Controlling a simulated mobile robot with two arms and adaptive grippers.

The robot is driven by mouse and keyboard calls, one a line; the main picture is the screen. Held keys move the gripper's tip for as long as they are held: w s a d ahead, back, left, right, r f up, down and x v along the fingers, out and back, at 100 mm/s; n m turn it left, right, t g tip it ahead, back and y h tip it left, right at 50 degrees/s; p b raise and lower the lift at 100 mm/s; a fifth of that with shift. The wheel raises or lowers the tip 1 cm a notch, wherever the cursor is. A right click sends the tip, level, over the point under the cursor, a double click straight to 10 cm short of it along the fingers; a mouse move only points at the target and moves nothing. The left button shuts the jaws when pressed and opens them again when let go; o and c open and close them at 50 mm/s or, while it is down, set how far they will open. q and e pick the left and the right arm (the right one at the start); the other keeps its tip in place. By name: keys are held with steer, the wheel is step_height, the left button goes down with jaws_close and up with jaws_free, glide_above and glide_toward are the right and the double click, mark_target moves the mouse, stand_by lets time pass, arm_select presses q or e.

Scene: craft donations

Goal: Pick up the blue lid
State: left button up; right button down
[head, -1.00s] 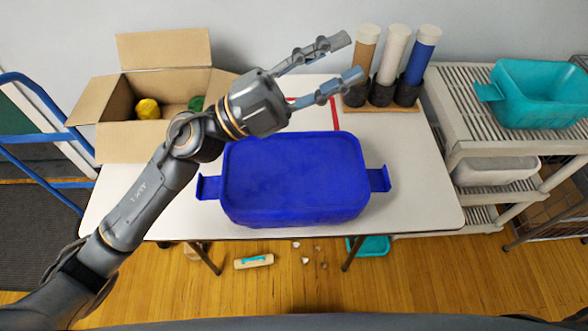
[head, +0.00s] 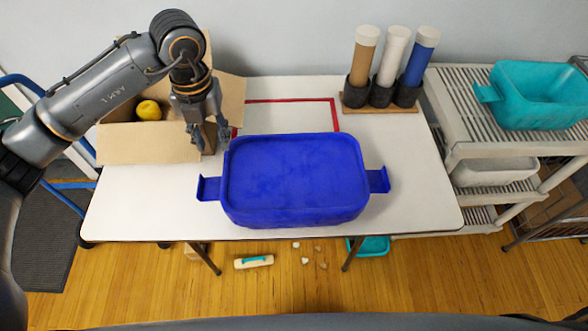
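A large blue bin (head: 290,213) with a handle at each side stands in the middle of the white table. Its top is a flat blue surface, which looks like the blue lid (head: 295,172); I cannot make out a clear seam between the two. My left gripper (head: 212,146) points down, open and empty. In the picture it is just beyond the bin's back left corner, in front of the cardboard box's right side. I cannot tell its exact height, and no contact with the lid shows. My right gripper is not in view.
An open cardboard box (head: 150,150) holds a yellow ball (head: 148,110). Three tubes stand in a wooden rack (head: 380,109) at the back right. A red outline (head: 337,112) marks clear table (head: 420,190) behind the bin. A shelf (head: 465,110) with a teal tub (head: 540,95) is at right.

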arm_select(q)
glide_above(224, 172)
steer(key=f, duration=0.4)
steer(key=shift+w+a+f+p, duration=0.2)
steer(key=shift+w+f+p, duration=0.05)
steer(key=shift+f+p, duration=0.1)
steer(key=f, duration=0.1)
steer(key=f+p, duration=0.1)
steer(key=f, duration=0.1)
steer(key=f+p, duration=0.1)
steer(key=f, duration=0.1)
steer(key=shift+s+d, duration=0.2)
steer(key=shift+s, duration=0.05)
steer(key=shift+f, duration=0.2)
jaws_close()
